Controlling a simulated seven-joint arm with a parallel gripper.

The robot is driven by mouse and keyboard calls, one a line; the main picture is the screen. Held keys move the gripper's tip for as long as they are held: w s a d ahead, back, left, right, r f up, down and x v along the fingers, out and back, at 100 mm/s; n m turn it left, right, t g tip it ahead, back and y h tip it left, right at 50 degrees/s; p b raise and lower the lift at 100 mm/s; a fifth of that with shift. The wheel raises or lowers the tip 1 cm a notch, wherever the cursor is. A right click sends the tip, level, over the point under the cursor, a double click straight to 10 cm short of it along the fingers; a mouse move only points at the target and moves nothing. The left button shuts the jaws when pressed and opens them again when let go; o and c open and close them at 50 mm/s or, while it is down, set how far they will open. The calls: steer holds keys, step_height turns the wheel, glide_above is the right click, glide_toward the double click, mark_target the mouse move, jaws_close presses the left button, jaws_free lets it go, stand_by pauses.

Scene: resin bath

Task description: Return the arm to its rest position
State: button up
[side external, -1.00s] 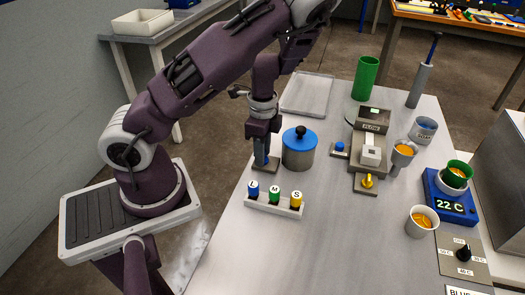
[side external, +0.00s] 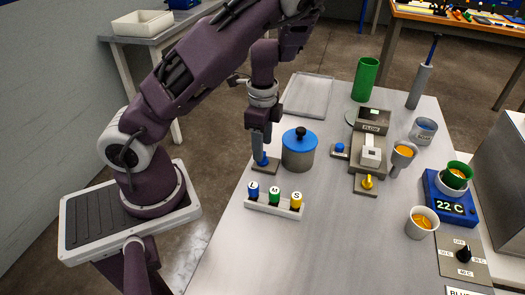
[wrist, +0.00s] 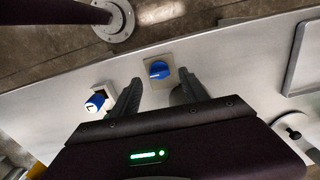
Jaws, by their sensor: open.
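My gripper (side external: 262,150) points down at the near left edge of the grey table, its fingers just above a blue knob (side external: 263,160) on a small square plate. In the wrist view, my gripper (wrist: 157,88) has its two dark fingers spread apart, with nothing between them. The blue knob also shows in the wrist view (wrist: 159,70), ahead of the gap between the fingertips, with a pale mark on its top. My arm reaches up from its base and bends down to the gripper.
A white rack (side external: 273,207) with blue, green and yellow bottles stands in front of the gripper. A blue-lidded pot (side external: 299,150) stands close on its right. A shallow tray (side external: 308,96) lies behind. Cups and devices occupy the table's right side.

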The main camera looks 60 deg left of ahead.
step_height(320, 180, up, 4)
steer(key=shift+f, duration=0.1)
steer(key=w+t, duration=0.1)
steer(key=w+d+r+t, duration=0.1)
steer(key=w, duration=0.1)
steer(key=w+t, duration=0.1)
steer(key=w, duration=0.1)
steer(key=shift+d+r+n+h, duration=0.25)
steer(key=shift+n+h, duration=0.05)
steer(key=shift+h, duration=0.1)
steer(key=w+r+t, duration=0.2)
steer(key=w+r+n+t, duration=0.1)
steer(key=w+r, duration=0.1)
steer(key=shift+w+d+r+n+t+y, duration=0.1)
steer(key=shift+r+n+t+y, duration=0.2)
steer(key=shift+t, duration=0.1)
step_height(320, 180, up, 9)
steer(key=s+a+n+t+y, duration=0.2)
steer(key=n+y, duration=0.1)
steer(key=n, duration=0.2)
steer(key=s+d+r+n+g+h, duration=0.1)
steer(key=s+d, duration=0.5)
steer(key=s, duration=0.4)
steer(key=s+d+r+n+g+h, duration=0.1)
steer(key=s+d+g, duration=0.1)
steer(key=s+d, duration=0.4)
steer(key=s, duration=0.4)
steer(key=shift+s+d+r+h, duration=0.2)
steer(key=shift+r+h, duration=0.1)
steer(key=shift+h, duration=0.1)
